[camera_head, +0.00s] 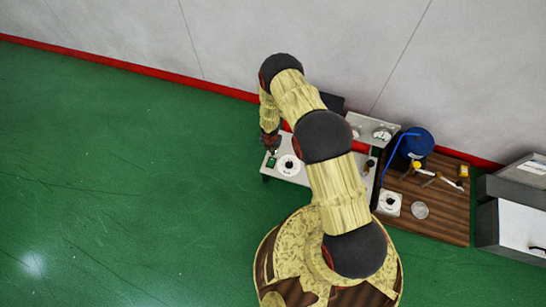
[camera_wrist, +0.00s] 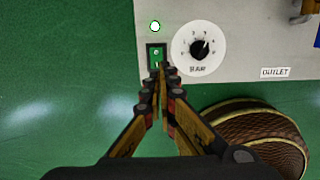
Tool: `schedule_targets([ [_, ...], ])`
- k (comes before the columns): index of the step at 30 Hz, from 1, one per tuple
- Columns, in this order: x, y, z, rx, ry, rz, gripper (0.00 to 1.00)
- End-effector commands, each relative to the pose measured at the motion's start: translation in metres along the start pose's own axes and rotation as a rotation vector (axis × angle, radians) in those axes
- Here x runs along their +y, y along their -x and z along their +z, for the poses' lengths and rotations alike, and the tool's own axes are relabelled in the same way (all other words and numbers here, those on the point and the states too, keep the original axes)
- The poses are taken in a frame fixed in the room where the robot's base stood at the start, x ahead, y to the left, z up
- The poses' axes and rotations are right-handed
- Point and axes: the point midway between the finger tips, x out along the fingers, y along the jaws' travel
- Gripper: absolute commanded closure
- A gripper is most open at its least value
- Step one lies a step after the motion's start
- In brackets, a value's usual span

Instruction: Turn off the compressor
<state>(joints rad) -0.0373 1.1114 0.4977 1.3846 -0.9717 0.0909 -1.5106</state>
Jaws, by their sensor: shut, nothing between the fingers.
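The compressor's grey-white panel (camera_wrist: 242,38) shows at the top of the wrist view, and its pale top (camera_head: 300,176) shows in the head view beside my arm. A small green switch in a dark frame (camera_wrist: 156,54) is on the panel, with a round white light (camera_wrist: 155,27) above it. A white dial with a black knob, marked BAR (camera_wrist: 199,48), is to its right. My gripper (camera_wrist: 162,72) is shut and empty, its tips at the lower edge of the switch. I cannot tell whether they touch it. The gripper (camera_head: 271,149) also shows at the panel's left edge.
A wooden table (camera_head: 448,222) to the right bears a blue tank (camera_head: 416,143), a white dial box (camera_head: 389,202) and small tools. Grey cabinets (camera_head: 510,222) stand at the far right. A wall (camera_head: 150,35) runs behind. The green floor at left is clear.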

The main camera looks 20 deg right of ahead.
Motion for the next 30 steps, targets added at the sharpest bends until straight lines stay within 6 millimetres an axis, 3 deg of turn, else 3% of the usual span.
schedule_targets([
  [18, -0.001, -0.11, -0.002, 0.001, -0.002, -0.001, 1.0],
  [24, 0.0, -0.132, -0.001, 0.0, -0.001, 0.0, 1.0],
  [30, 0.0, -0.138, 0.0, 0.0, -0.001, 0.0, 1.0],
])
